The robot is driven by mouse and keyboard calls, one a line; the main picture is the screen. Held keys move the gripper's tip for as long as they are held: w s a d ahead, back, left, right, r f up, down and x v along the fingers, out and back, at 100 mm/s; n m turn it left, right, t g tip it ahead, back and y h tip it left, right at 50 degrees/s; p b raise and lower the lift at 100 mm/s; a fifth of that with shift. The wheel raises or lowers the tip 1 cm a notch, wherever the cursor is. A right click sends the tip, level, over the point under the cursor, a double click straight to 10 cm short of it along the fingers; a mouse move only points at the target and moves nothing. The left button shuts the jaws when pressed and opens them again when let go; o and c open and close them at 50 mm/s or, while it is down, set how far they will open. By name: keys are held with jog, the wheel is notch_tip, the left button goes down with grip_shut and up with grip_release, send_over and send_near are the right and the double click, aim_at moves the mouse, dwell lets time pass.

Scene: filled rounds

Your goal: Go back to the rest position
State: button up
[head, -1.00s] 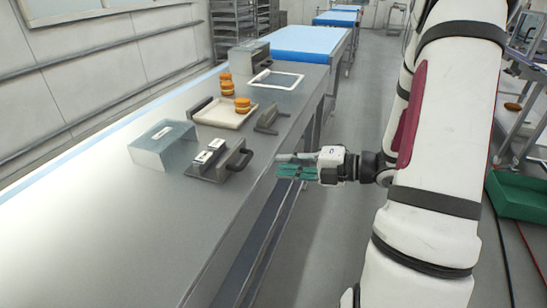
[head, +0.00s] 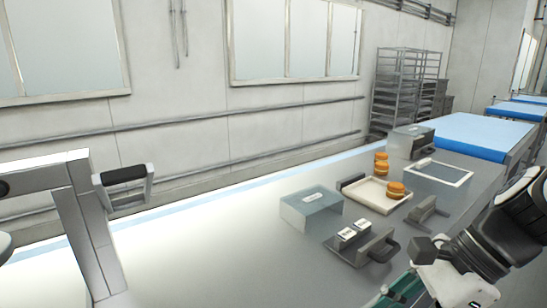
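My gripper (head: 398,290) is low in the head view, at the bottom edge right of centre, with teal fingers pointing left. Its lower part is cut off by the frame, so I cannot tell whether the fingers are open or shut. It appears in front of the near edge of the steel table (head: 225,265). My dark wrist and white arm link reach in from the right edge. Orange-brown rounds stand on the table around a pale tray (head: 373,199): a stack (head: 381,163) behind it and another stack (head: 396,190) on its right side.
A clear box (head: 311,207) stands left of the tray. A dark holder with white blocks (head: 354,234) and a grey handled tool (head: 428,212) are near the front edge. A white frame (head: 440,172) lies farther back. A grey machine (head: 75,215) stands at the left.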

jog(key=s+d+r+n+t+h, duration=0.3)
jog(key=s+r+n+h, duration=0.2)
jog(key=n, duration=1.2)
jog(key=shift+s+r+n+h, duration=0.15)
jog(key=shift+s+n+h, duration=0.2)
jog(key=shift+h, duration=0.65)
jog(key=shift+w+d, duration=0.15)
